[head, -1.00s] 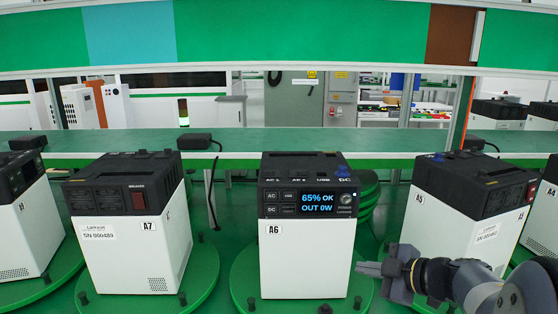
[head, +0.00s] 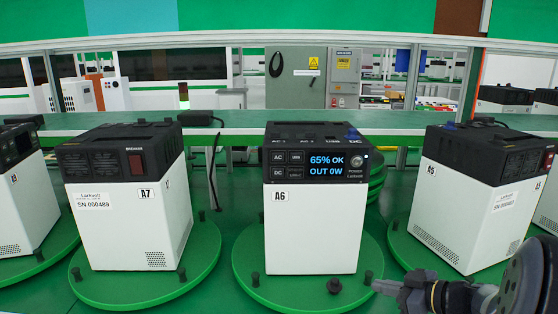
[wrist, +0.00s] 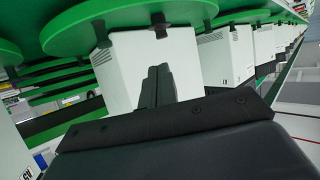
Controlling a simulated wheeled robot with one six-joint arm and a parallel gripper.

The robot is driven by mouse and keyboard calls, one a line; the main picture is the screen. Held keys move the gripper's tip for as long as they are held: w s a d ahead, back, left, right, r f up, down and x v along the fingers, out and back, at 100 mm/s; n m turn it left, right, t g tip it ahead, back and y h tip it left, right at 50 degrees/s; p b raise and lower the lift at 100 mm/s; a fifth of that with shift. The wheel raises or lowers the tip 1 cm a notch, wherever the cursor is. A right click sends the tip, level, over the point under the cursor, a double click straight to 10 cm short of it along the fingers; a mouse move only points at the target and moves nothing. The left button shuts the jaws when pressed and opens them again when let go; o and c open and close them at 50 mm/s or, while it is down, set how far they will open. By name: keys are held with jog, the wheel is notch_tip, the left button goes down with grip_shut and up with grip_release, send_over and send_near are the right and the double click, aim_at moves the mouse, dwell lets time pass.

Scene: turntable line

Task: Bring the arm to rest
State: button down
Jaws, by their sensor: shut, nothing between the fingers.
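My gripper (head: 384,287) is at the lower right of the head view, shut and empty. It is low in front of the turntable of power unit A6 (head: 310,228), to the right of the unit and apart from its white body. The shut dark fingers also show in the wrist view (wrist: 157,85), which is turned over, with a white unit (wrist: 125,60) behind them. A6 stands upright on a green turntable (head: 250,290), its screen lit with "65% OK" and "OUT 0W".
Unit A7 (head: 125,225) stands on a turntable to the left, and unit A5 (head: 455,220) to the right behind my arm. A small dark knob (head: 334,286) sits at A6's front. A green shelf (head: 240,125) with black adapters runs behind the line.

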aim_at(338, 280)
jog(key=x, duration=0.3)
jog(key=b+x, duration=0.1)
jog(key=x, duration=0.2)
jog(key=b+x, duration=0.1)
jog(key=x, duration=0.2)
jog(key=shift+w+f, duration=0.1)
jog(key=shift+f, duration=0.3)
jog(key=s+a+r+n+t+p, duration=0.1)
jog(key=s+a+r+t+p, duration=0.1)
jog(key=a+r+p, duration=0.3)
jog(key=s+a+r, duration=0.1)
jog(key=a+r, duration=0.2)
jog(key=r, duration=0.4)
jog(key=shift+s+n+p, duration=0.3)
jog(key=shift+s, duration=0.1)
